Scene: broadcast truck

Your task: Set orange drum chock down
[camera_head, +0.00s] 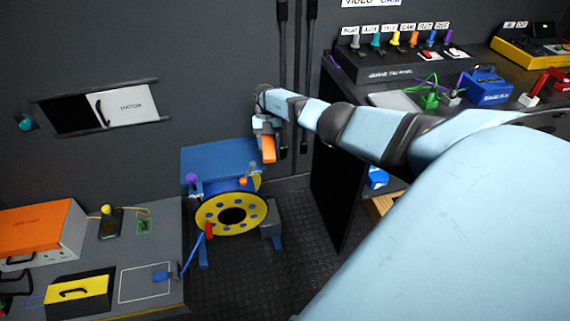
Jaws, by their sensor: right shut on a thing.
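The orange drum chock (268,150) is held in my right gripper (266,134), which is shut on it. The chock hangs below the gripper, in front of the dark back wall. It appears just to the right of the blue top (220,157) of the cable drum stand. The yellow drum (232,215) with blue holes sits under that blue top. I cannot tell the exact height of the chock above the stand. My left gripper is not in view.
A grey bench (172,250) at the left carries an orange-topped case (40,230) and a yellow case (78,293). A dark counter at the right holds a patch panel (400,60) and a blue box (487,86). Dark floor (300,240) lies clear right of the drum.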

